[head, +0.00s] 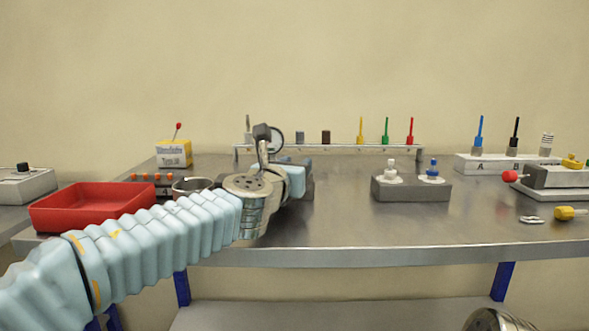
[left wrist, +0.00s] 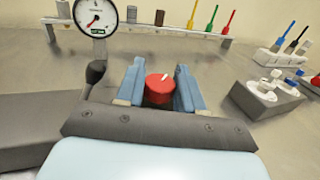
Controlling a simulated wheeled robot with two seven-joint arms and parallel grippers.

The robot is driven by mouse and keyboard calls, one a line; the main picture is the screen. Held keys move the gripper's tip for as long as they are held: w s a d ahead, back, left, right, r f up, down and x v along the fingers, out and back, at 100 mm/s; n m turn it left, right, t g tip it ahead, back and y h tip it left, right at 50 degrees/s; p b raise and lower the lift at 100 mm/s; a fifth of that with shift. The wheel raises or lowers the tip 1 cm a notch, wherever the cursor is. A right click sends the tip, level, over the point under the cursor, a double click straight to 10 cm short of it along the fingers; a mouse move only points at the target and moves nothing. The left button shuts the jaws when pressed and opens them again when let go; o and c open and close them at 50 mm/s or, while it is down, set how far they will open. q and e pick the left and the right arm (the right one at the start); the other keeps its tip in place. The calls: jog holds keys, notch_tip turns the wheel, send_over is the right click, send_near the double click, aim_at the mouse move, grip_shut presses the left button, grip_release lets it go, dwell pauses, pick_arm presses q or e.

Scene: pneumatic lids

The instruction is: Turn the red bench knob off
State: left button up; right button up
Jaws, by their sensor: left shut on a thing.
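The red bench knob (left wrist: 160,90) shows in the left wrist view, with a white pointer mark on its top tilted up and to the right. My left gripper (left wrist: 161,84) is shut on it, one blue finger on each side. In the head view my left gripper (head: 302,177) is over the bench left of centre, and its arm hides the knob. A round gauge (left wrist: 95,17) stands behind the knob, its red needle pointing to the lower left. My right gripper is not in view.
A red tray (head: 92,221) and a metal ring-shaped cup (head: 191,194) are left of my left gripper. A grey block (head: 410,197) with white and blue fittings stands to the right. A rack (head: 340,149) of coloured pegs runs along the back. The front middle of the bench (head: 345,225) is clear.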

pick_arm(q)
jog(key=shift+r, duration=0.1)
jog(key=o, duration=1)
jog(key=shift+c, duration=0.2)
jog(key=shift+s, duration=0.1)
jog(key=v, duration=1.3)
jog(key=shift+s+a, duration=0.15)
jog(key=shift+s, duration=0.15)
